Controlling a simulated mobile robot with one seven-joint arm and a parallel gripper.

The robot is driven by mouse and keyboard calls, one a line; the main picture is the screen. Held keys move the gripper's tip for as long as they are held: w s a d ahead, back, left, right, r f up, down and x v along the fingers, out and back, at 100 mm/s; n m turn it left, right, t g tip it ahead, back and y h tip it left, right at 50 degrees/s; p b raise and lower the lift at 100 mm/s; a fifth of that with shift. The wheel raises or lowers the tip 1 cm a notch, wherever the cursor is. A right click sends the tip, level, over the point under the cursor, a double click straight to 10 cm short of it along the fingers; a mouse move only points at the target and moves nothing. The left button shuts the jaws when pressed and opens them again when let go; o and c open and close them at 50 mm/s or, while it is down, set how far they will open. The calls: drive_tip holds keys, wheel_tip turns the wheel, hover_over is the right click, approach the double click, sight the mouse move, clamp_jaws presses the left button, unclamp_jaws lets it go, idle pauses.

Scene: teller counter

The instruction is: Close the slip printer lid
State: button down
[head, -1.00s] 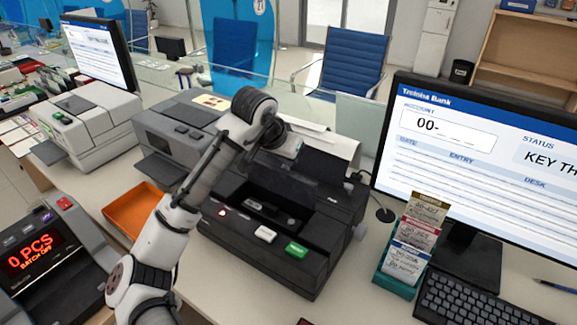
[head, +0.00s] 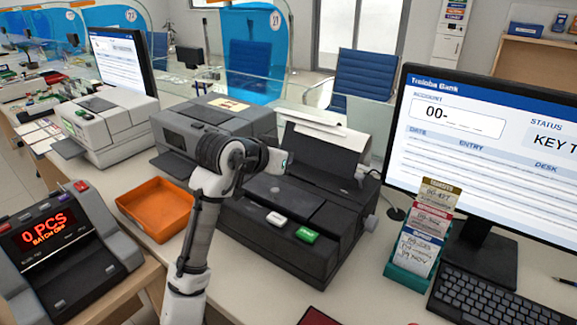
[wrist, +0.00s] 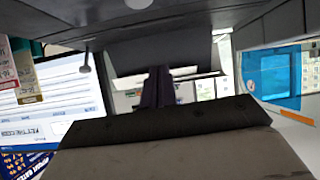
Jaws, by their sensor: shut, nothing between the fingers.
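The slip printer (head: 262,236) is the dark machine in the middle of the counter, with a white and a green button on its front. Its lid (head: 285,196) lies flat or nearly flat over the top opening, and the inside no longer shows. My gripper (wrist: 157,76) is shut and empty, its fingers dark in the middle of the wrist view. In the head view my wrist is above the printer's left side, clear of the lid as far as I can tell; the fingertips are hard to make out there.
Behind the lid stand a dark upright panel (head: 325,155) and white paper (head: 308,120). An orange tray (head: 155,207) and a counting machine (head: 62,250) are at left. A card holder (head: 418,240), monitor (head: 450,135) and keyboard (head: 490,282) are at right.

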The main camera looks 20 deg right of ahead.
sight(278, 195)
drive_tip(key=a+f+t+h+b, duration=0.1)
drive_tip(key=b, duration=0.1)
drive_tip(key=s+f+h+b, duration=0.1)
drive_tip(key=b, duration=0.1)
drive_tip(key=shift+s+a+f+t+b, duration=0.1)
drive_tip(key=shift+s+a+t+b, duration=0.1)
drive_tip(key=shift+a+t+b, duration=0.15)
drive_tip(key=shift+s+a+f+t+h+b, duration=0.45)
drive_tip(key=shift+f+h+b, duration=0.2)
drive_tip(key=shift+b, duration=0.95)
drive_tip(key=shift+s+a+f+t+h+b, duration=0.35)
drive_tip(key=shift+a+f+t+h+b, duration=0.25)
drive_tip(key=shift+b, duration=1)
drive_tip(key=shift+s+a+f+t+h+b, duration=0.45)
drive_tip(key=shift+f+h+b, duration=0.25)
drive_tip(key=shift+b, duration=0.9)
drive_tip(key=shift+f, duration=0.15)
